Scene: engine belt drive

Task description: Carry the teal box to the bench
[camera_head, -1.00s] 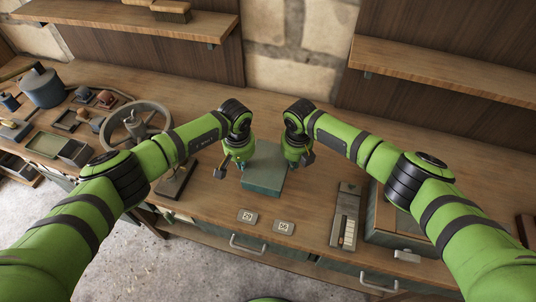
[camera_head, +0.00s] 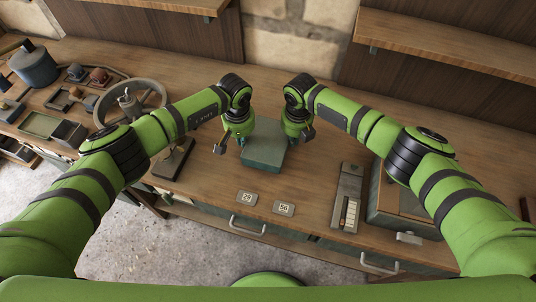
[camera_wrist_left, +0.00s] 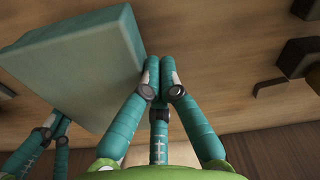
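My left gripper (camera_head: 235,147) is at the box's left side. In the left wrist view my left gripper (camera_wrist_left: 160,66) has its teal fingers drawn together with nothing between them, beside the box (camera_wrist_left: 80,60). My right gripper (camera_head: 298,143) is at the box's right side. Its fingers also show drawn together in the left wrist view (camera_wrist_left: 55,128), partly hidden by the box.
Two number plates (camera_head: 247,197) (camera_head: 284,208) lie in front of the box. A handwheel (camera_head: 130,102) stands to the left, a grey slotted block (camera_head: 347,200) and a crate (camera_head: 400,205) to the right. A shelf (camera_head: 450,50) overhangs at the back right.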

